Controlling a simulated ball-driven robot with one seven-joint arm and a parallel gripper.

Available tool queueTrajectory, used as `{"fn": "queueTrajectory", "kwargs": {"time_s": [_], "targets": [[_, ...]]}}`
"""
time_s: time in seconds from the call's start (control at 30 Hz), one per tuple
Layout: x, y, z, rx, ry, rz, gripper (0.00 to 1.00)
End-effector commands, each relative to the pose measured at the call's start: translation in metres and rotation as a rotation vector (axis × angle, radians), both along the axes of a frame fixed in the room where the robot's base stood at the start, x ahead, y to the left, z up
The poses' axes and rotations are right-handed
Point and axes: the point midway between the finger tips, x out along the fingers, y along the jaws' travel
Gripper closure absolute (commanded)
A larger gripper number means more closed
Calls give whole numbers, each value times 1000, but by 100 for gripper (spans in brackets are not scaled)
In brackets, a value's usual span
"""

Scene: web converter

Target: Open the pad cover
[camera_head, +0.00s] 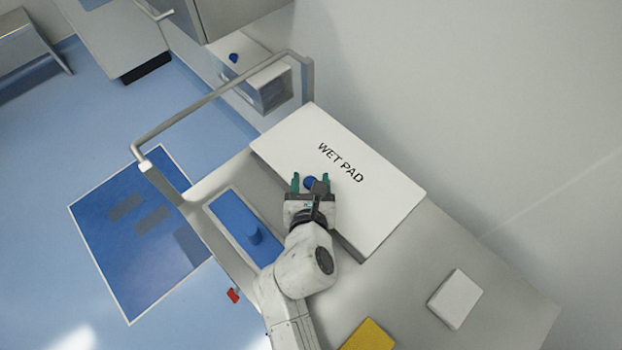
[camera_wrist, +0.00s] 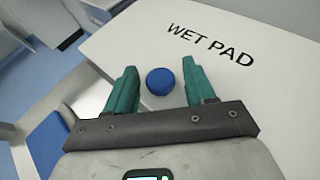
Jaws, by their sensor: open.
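The pad cover (camera_head: 375,200) is a white flat lid marked "WET PAD" on the grey bench. It looks shut. A round blue knob (camera_head: 310,182) sits on it near its front edge. My gripper (camera_head: 310,180) is open over this edge, its two green fingers on either side of the knob. In the wrist view the knob (camera_wrist: 160,81) lies between the open fingertips (camera_wrist: 158,82), with a gap to each finger. I cannot tell how high the fingers are above the cover (camera_wrist: 260,85).
A blue panel with a blue knob (camera_head: 252,232) lies left of my arm. A metal rail (camera_head: 225,90) runs along the bench's far left side. A white block (camera_head: 455,299) and a yellow item (camera_head: 368,336) lie at the lower right. A wall stands behind the cover.

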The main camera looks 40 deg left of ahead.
Motion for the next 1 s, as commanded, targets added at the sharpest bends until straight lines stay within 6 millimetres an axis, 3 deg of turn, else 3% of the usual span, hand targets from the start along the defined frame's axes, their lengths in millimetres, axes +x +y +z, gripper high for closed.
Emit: {"fn": "queueTrajectory", "kwargs": {"time_s": [0.4,1.0], "targets": [[6,5,-3,1,1,0,46],[7,5,-3,1,1,0,100]]}}
